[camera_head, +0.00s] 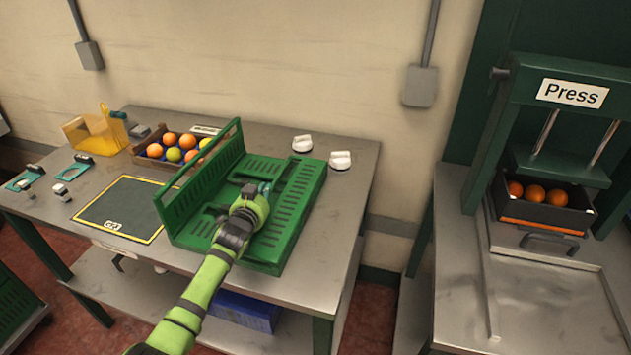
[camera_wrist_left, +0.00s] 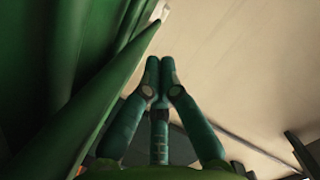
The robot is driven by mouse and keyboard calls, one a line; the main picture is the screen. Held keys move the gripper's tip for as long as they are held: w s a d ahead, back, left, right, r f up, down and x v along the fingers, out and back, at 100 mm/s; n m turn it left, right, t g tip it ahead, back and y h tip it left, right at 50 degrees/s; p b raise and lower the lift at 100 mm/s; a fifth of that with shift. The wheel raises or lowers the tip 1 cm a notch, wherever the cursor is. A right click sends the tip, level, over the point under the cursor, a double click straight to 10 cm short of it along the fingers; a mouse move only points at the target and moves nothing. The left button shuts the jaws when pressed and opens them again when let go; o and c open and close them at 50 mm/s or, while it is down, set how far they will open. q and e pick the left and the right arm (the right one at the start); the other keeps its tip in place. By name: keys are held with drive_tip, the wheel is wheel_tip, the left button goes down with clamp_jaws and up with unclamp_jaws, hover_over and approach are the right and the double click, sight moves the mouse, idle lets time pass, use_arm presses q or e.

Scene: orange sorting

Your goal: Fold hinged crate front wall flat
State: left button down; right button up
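The green slatted crate (camera_head: 292,222) sits on the steel table. Its tall slatted left-hand wall (camera_head: 208,182) stands upright, while the right side looks low and flat. I cannot tell for certain which wall is the front one. My left gripper (camera_head: 264,188) is over the inside of the crate, to the right of the standing wall. In the left wrist view its fingers (camera_wrist_left: 160,66) come together at the tips with nothing seen between them. A green crate surface (camera_wrist_left: 75,75) is close on the left there. Contact cannot be told. My right gripper is not in view.
Left of the crate lies a dark mat (camera_head: 120,208) with a yellow border. The press (camera_head: 560,125) stands at right with a dark crate (camera_head: 546,212) of oranges.

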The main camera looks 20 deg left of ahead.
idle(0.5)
use_arm(q)
drive_tip(key=r+p, duration=0.2)
drive_tip(key=r, duration=0.1)
drive_tip(key=r+p, duration=0.1)
drive_tip(key=p, duration=0.1)
drive_tip(key=shift+w+d+r, duration=0.15)
drive_tip(key=shift+d+r, duration=0.1)
drive_tip(key=a+b+v, duration=0.1)
drive_tip(key=b+v, duration=0.1)
drive_tip(key=v, duration=0.8)
drive_tip(key=shift+d+f, duration=0.15)
